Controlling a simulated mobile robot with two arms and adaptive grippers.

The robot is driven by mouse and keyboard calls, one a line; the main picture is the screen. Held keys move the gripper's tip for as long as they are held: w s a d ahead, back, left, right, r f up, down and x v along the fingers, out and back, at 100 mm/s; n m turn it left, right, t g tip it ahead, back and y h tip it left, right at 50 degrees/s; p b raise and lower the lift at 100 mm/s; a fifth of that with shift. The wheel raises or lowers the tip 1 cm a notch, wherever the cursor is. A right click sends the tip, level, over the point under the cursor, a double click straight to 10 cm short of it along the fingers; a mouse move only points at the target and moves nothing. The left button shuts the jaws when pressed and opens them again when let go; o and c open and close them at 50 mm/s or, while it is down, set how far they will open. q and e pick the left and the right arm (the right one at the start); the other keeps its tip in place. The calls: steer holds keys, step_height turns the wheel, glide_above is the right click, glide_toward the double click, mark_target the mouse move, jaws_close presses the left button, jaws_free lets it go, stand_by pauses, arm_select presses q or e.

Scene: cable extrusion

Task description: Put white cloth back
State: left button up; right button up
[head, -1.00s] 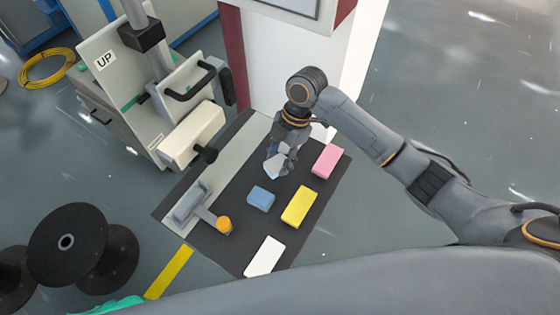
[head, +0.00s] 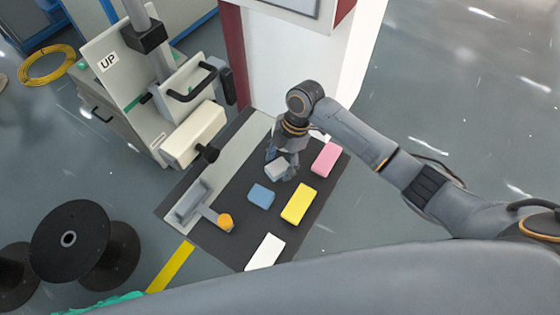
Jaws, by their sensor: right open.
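A small whitish-grey cloth block (head: 276,169) is at the far part of the dark mat (head: 226,245), between the blue and pink blocks. It looks flat on the mat. My right gripper (head: 281,163) points down right at it, with its fingers open around or just behind the block; the exact contact is hard to see. A larger white block (head: 265,252) lies at the mat's near edge. My left gripper is out of view.
A blue block (head: 261,196), a yellow block (head: 299,204) and a pink block (head: 326,159) lie close by on the mat. A grey tool with an orange knob (head: 225,221) lies left. A machine (head: 165,110) and a white pillar (head: 290,60) stand behind.

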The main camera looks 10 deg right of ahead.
steer(key=b+v, duration=0.2)
steer(key=v, duration=1)
steer(key=shift+a, duration=0.1)
